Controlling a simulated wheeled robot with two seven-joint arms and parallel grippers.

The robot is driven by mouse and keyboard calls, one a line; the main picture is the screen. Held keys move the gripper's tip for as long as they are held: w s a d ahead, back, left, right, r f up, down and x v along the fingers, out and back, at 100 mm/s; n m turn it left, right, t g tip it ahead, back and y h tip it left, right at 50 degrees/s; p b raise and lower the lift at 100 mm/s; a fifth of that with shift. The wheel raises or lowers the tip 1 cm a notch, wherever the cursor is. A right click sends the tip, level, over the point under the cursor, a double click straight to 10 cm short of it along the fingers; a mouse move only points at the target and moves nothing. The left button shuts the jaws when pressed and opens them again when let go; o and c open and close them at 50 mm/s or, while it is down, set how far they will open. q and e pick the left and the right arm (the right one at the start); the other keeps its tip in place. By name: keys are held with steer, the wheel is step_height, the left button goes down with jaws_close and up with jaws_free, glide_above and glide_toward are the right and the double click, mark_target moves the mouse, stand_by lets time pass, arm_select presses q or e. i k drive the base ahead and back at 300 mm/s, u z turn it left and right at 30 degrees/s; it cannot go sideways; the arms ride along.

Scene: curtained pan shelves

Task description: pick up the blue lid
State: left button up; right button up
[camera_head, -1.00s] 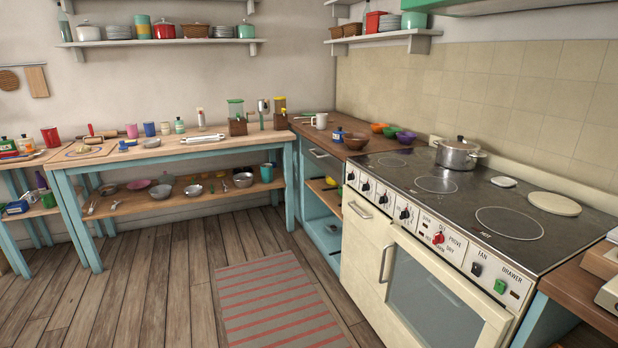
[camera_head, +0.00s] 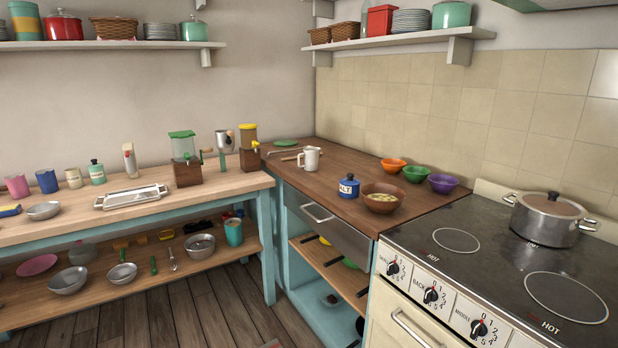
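No thing shows clearly as a loose blue lid. A small dark knob (camera_head: 331,299) shows low in the open teal cabinet, over a light blue surface; I cannot tell whether that surface is a lid or the cabinet floor. A blue salt jar (camera_head: 348,187) with a blue top stands on the dark wooden counter beside the stove. Neither of my grippers is in view.
The stove (camera_head: 455,262) with a steel pot (camera_head: 549,218) stands at the right. The open teal cabinet (camera_head: 290,245) holds a wooden shelf (camera_head: 325,262). A laden wooden workbench (camera_head: 200,190) runs along the left. A little wooden floor (camera_head: 200,308) shows between.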

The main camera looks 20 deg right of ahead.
mark_target(350, 180)
steer(key=z, duration=0.55)
steer(key=i, duration=1.6)
steer(key=z, duration=0.85)
